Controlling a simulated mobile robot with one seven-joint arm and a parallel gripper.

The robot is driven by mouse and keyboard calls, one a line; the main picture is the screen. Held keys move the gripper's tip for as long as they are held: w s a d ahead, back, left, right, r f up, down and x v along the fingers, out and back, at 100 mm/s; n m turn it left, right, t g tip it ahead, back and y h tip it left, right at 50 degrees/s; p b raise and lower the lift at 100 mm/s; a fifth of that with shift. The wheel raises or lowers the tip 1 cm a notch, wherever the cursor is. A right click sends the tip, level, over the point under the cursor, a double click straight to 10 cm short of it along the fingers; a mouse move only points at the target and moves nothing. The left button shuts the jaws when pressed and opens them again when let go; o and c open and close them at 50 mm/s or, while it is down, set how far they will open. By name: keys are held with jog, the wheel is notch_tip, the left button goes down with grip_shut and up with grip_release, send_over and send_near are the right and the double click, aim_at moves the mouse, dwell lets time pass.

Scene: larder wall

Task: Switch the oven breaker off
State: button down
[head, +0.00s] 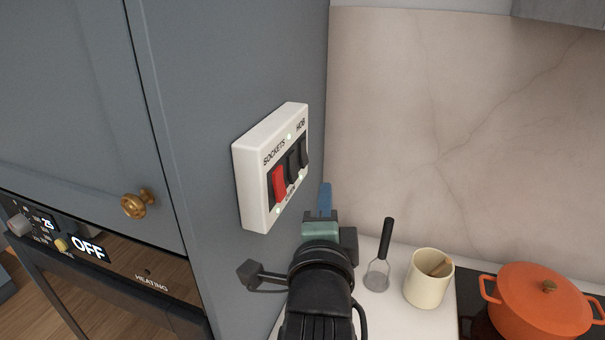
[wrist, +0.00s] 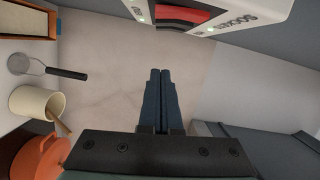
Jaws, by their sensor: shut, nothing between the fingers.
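A white breaker box (head: 252,183) is fixed to the side of the grey cabinet. It has a red rocker (head: 279,184) at the left and two black rockers (head: 293,167) to its right. SOCKETS and HOB are printed above. Lettering below is too small to read, so I cannot tell for sure which rocker is the oven's. Several small green lights glow on its face. In the wrist view the red rocker (wrist: 185,14) shows at the top edge, with the box partly cut off. My gripper (head: 326,186) is shut and empty, right of and apart from the box; its fingers (wrist: 161,72) point ahead.
An oven (head: 150,285) at lower left shows OFF and HEATING labels. A brass knob (head: 139,203) sticks out of the cabinet door.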

aim_at(293, 167)
jog(key=w+a+p, duration=0.3)
jog(key=w, duration=0.2)
jog(key=shift+w+a+f, duration=0.15)
jog(key=shift+a+f, duration=0.1)
jog(key=shift+f, duration=0.1)
jog(key=b, duration=0.1)
jog(key=m+b, duration=0.1)
jog(key=b, duration=0.1)
jog(key=shift+w+a+f, duration=0.1)
jog(key=shift+w+a, duration=0.05)
jog(key=shift+a, duration=0.2)
jog(key=shift+d, duration=0.1)
